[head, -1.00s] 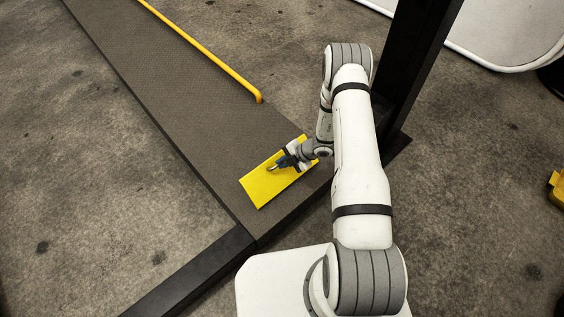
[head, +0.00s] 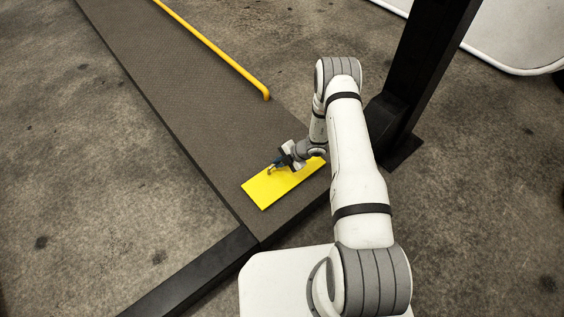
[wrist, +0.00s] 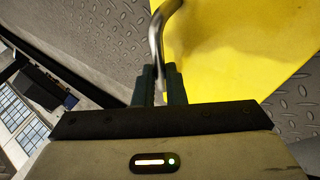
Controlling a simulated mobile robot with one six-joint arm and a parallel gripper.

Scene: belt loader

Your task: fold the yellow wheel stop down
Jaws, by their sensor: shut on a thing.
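The yellow wheel stop (head: 262,192) is a flat plate at the near end of the dark textured deck (head: 180,95). In the head view it looks low, lying flat or nearly flat; I cannot tell whether its whole underside touches the deck. A bent metal handle (wrist: 157,38) stands on its face. My gripper (head: 271,170) is at the plate's upper side, and its dark fingers are shut on this handle in the wrist view (wrist: 160,82). My wrist hides part of the plate's far edge.
A yellow rail (head: 215,50) runs along the deck's far side. A black post (head: 420,75) stands to the right, close to my arm. A white panel (head: 510,35) is at the upper right. Bare concrete (head: 75,180) lies left of the deck.

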